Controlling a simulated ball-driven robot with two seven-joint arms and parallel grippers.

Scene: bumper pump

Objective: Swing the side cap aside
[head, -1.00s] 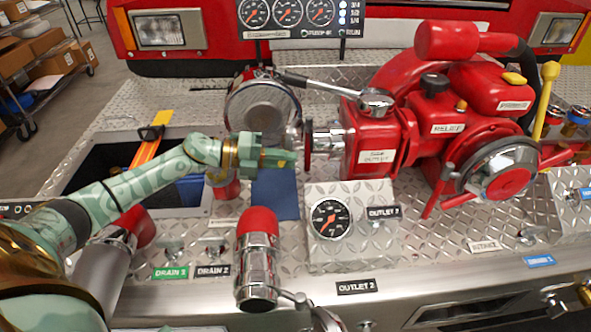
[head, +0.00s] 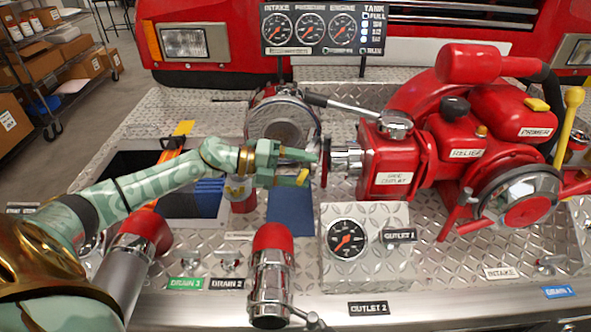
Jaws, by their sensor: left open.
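The side cap appears to be the thin red disc (head: 325,162), seen nearly edge-on at the left end of the silver side outlet (head: 346,158). The outlet comes out of the red pump block labelled "SIDE OUTLET" (head: 392,180). My left gripper (head: 310,167) is open and points right, its fingertips close beside the disc's left face. I cannot tell whether they touch it. No object shows between the fingers. My right gripper is not in view.
A large round silver fitting (head: 280,125) stands just behind my left gripper. A lever (head: 345,107) runs above the outlet. A gauge box (head: 350,270) and a red-topped chrome outlet (head: 271,275) stand in front. A blue mat (head: 290,213) lies below.

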